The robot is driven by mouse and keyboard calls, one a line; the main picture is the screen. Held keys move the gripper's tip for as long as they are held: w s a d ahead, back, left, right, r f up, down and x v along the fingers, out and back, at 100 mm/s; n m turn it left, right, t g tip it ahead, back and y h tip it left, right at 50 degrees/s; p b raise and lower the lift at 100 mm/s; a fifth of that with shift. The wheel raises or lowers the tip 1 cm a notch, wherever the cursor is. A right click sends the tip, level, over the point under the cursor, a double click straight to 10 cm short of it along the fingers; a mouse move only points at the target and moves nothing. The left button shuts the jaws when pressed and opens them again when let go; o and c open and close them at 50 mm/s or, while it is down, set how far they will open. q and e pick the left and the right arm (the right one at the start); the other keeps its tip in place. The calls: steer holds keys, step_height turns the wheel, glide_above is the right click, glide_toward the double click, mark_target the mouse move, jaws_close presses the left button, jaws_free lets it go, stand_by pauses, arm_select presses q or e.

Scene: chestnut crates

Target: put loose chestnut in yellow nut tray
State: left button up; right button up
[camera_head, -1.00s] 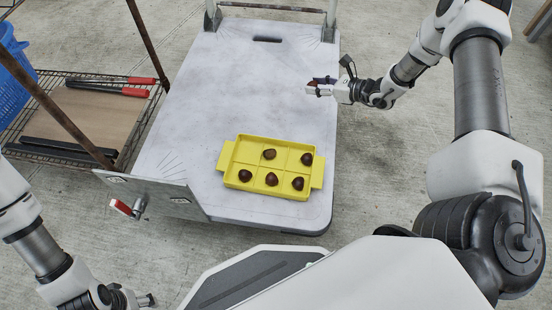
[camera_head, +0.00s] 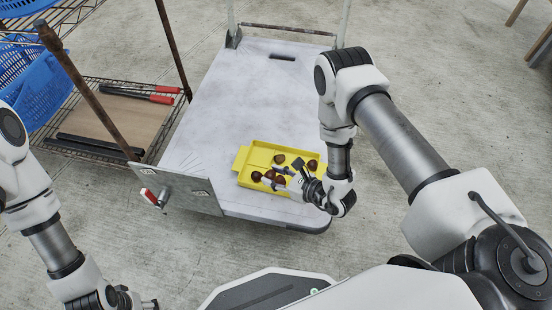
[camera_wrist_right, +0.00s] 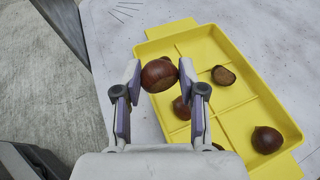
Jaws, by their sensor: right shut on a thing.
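The yellow nut tray (camera_head: 244,158) lies on the white platform, with several brown chestnuts in its compartments. My right gripper (camera_head: 273,179) reaches over the tray's front part from the right. In the right wrist view its fingers (camera_wrist_right: 158,84) are shut on a dark brown chestnut (camera_wrist_right: 158,75), held between the tips near the tray's edge. Beyond it the tray (camera_wrist_right: 235,120) shows chestnuts inside, one (camera_wrist_right: 223,75) in the middle and one (camera_wrist_right: 266,140) at the lower right. The gripper hides part of the tray. My left gripper (camera_head: 146,303) is at the bottom left, apart from everything; its fingers are unclear.
The white platform (camera_head: 260,95) is clear behind the tray. A metal plate with a red-tipped latch (camera_head: 151,197) stands at its front left. A wire shelf at the left holds red-handled tools (camera_head: 140,93) and blue baskets (camera_head: 40,95).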

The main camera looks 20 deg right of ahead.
steer(key=b, duration=0.4)
glide_above(273, 161)
steer(key=shift+f, duration=0.75)
step_height(273, 161, down, 4)
steer(key=shift+w+r+b, duration=0.1)
steer(key=shift+r+b, duration=0.15)
steer(key=shift+b, duration=0.8)
steer(key=shift+r, duration=0.2)
steer(key=shift+f+b, duration=0.3)
steer(key=shift+f, duration=0.35)
steer(key=o, duration=0.6)
